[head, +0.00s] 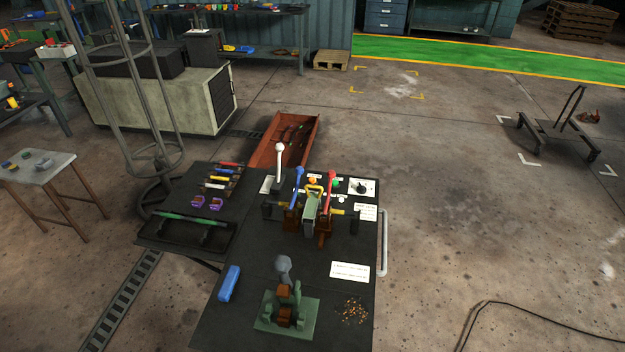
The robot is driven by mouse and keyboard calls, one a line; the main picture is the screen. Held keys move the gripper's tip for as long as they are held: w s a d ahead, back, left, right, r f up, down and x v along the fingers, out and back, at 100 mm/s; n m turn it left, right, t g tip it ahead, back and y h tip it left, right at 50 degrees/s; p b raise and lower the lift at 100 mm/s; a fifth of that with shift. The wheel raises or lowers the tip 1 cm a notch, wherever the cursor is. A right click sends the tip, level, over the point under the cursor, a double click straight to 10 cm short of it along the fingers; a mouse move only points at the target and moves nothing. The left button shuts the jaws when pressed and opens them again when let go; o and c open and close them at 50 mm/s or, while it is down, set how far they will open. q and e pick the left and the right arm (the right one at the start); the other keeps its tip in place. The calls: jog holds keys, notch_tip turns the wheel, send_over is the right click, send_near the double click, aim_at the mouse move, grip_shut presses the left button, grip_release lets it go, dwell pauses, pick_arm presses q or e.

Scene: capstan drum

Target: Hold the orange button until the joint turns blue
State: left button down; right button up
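A small orange piece (313,181) sits among levers at the back of the dark workbench (245,325); it may be the orange button, but it is too small to be sure. Just in front of it is a device with a grey-green block (309,209) between brown supports (322,236). A blue-handled lever (298,175) and a red-topped lever (331,180) stand at its sides. I cannot tell which part is the joint, and no blue-lit part is clear. Neither of my grippers shows in the head view.
A white-knobbed lever (279,150) and a black dial (362,187) flank the device. In front are a blue block (229,283), a green-based fixture (268,324) and loose brass-coloured bits (354,310). A red tray (267,155) lies behind.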

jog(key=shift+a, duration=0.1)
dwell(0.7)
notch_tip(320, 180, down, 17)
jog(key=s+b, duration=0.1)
jog(key=b, duration=1.6)
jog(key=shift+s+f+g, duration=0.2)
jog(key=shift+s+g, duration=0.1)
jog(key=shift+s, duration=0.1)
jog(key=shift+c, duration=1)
